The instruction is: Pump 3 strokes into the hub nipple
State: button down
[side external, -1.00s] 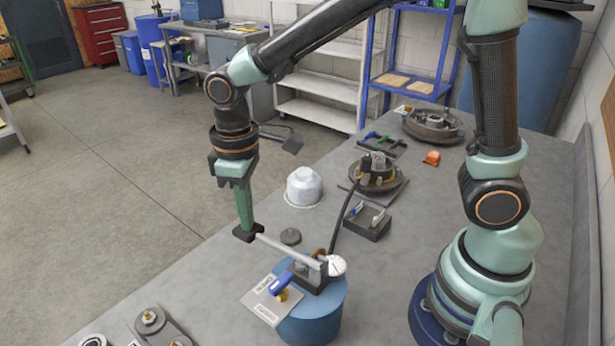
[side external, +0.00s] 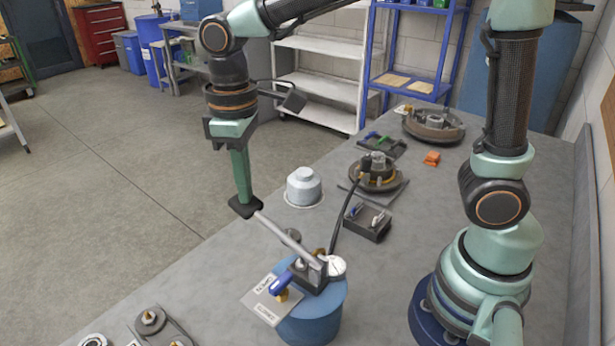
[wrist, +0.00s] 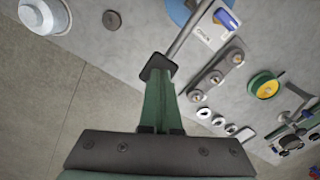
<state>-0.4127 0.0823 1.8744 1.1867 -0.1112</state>
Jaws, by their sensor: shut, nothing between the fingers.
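A grease pump with a grey lever (side external: 285,238) stands on a blue drum (side external: 312,322). The lever slopes up to the left from the pump head (side external: 310,270); it also shows in the wrist view (wrist: 188,36). My gripper (side external: 244,207) is shut, pointing down, with its dark tip at the lever's raised free end. In the wrist view, the tip (wrist: 158,68) meets the lever end; whether it is above or below cannot be told. A dark hose (side external: 341,214) runs from the pump to the hub (side external: 378,172). The nipple is too small to make out.
A white round-topped container (side external: 303,187) stands left of the hub, and a dark box of small parts (side external: 367,221) in front of it. A blue-handled valve (side external: 281,284) on a labelled plate sits beside the pump. Another drum-like part (side external: 433,125) lies farther back.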

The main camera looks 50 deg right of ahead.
jog(key=shift+s+r, duration=0.2)
jog(key=shift+r, duration=2.6)
jog(key=shift+d, duration=0.1)
jog(key=s+d+f+m+t, duration=0.1)
jog(key=s+d+m+t, duration=0.1)
jog(key=d, duration=0.5)
jog(key=s+d+f+m+t, duration=0.1)
jog(key=s+d+m+t, duration=0.2)
jog(key=d, duration=0.5)
jog(key=shift+s+m+t, duration=0.15)
jog(key=shift+m+t, duration=0.15)
jog(key=shift+m, duration=0.2)
jog(key=shift+a, duration=0.1)
